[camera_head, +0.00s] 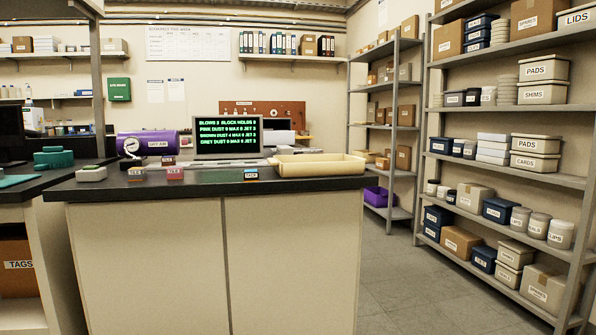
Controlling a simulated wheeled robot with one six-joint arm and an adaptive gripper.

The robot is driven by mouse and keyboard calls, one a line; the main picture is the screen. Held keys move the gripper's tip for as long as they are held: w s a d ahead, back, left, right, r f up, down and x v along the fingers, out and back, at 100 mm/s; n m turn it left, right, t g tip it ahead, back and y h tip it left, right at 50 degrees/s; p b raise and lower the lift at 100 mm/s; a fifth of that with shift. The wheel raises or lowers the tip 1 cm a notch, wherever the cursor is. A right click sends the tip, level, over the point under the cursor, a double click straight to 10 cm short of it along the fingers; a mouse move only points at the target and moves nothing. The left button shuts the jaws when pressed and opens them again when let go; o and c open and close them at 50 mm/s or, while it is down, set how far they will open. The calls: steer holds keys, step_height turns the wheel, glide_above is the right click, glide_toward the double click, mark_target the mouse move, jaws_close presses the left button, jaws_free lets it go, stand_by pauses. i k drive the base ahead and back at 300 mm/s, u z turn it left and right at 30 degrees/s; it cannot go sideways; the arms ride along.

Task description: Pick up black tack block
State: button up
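My gripper is not in view.
The dark counter (215,186) also holds a brown block (136,174), a pink block (174,174), a grey block (91,174), a purple air cylinder (150,143), a green-text screen (228,134) and a cream tray (318,166). Shelves (510,176) stand right; the floor (395,275) between is clear.

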mark_target(252, 175)
steer(key=z, duration=0.1)
steer(key=i, duration=0.85)
steer(key=u, duration=0.15)
